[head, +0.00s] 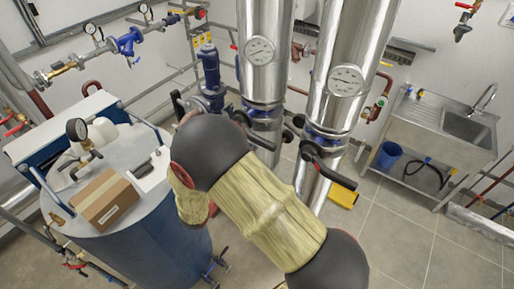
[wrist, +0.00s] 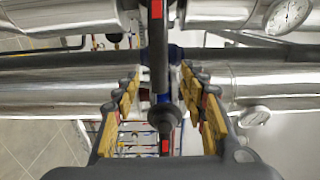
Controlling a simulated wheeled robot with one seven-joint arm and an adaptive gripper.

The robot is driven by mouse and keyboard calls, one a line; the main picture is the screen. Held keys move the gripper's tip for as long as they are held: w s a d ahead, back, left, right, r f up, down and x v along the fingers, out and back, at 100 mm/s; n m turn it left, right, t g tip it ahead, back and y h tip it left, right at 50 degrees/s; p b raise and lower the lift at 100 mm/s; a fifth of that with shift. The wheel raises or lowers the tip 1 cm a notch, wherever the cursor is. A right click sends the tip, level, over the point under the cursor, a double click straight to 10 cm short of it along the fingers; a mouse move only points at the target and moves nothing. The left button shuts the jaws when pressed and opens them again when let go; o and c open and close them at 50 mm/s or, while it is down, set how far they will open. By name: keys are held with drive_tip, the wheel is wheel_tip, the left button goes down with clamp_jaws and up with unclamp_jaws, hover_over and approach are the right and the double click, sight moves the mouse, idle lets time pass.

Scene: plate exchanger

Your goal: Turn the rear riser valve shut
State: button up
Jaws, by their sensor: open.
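Two shiny risers stand upright in the head view: the rear riser (head: 262,75) at left and the front riser (head: 350,60) at right, each with a round gauge. A black lever (head: 258,138) shows low on the rear riser, partly hidden by my arm. Another black lever (head: 332,172) sits on the front riser. In the wrist view my gripper (wrist: 166,88) is open, its yellow-padded fingers apart. A dark lever (wrist: 158,60) with red marks runs through the gap between the fingers; I cannot tell whether they touch it. My gripper is mostly hidden in the head view.
A blue-grey tank (head: 150,240) with a cardboard box (head: 104,198) on top stands at left. A blue pump (head: 210,80) is behind my arm. A steel sink (head: 440,125) with a blue bucket (head: 388,156) is at right. Floor at lower right is clear.

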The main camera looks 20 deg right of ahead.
drive_tip(key=v, duration=0.3)
drive_tip(key=shift+s+a, duration=0.1)
drive_tip(key=shift+a, duration=0.05)
idle(0.5)
